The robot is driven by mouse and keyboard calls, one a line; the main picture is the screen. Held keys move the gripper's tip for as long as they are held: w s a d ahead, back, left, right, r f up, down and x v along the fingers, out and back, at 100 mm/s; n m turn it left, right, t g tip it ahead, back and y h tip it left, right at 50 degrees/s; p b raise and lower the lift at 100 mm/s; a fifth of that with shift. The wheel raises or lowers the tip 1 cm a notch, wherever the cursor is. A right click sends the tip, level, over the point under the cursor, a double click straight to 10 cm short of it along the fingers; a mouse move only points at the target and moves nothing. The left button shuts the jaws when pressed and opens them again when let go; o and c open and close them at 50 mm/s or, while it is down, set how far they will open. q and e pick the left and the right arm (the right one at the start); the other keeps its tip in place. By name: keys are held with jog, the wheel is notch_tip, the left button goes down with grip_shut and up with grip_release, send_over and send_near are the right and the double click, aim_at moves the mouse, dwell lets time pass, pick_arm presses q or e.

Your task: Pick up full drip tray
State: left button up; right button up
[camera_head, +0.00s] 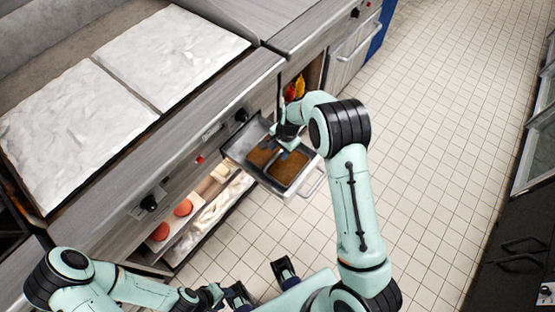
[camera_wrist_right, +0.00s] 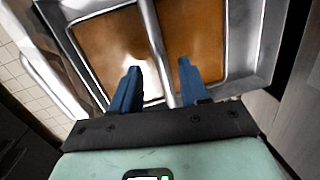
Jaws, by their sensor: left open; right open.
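The drip tray (camera_head: 242,146) is a grey metal pan that sticks out from the front of the counter, with brown liquid on both sides of a middle bar. In the right wrist view its metal wall (camera_wrist_right: 245,40) and the middle bar (camera_wrist_right: 152,35) are close. My right gripper (camera_head: 279,149) is over the tray. Its open blue fingers (camera_wrist_right: 158,68) are on either side of the bar; I cannot tell whether they touch it. My left gripper (camera_head: 261,278) is open and empty, low near the bottom of the head view, away from the tray.
The counter (camera_head: 220,110) carries two white slabs (camera_head: 178,52). Below it, an open shelf (camera_head: 205,215) holds red round items and pale packs. Red and yellow bottles (camera_head: 296,88) stand in a recess beside the tray. The tiled floor (camera_head: 440,140) to the right is clear.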

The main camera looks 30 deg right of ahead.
aim_at(278, 153)
jog(key=f, duration=0.4)
jog(key=shift+w+a, duration=0.25)
jog(key=shift+w, duration=0.05)
grip_shut()
jog(key=shift+r, duration=0.15)
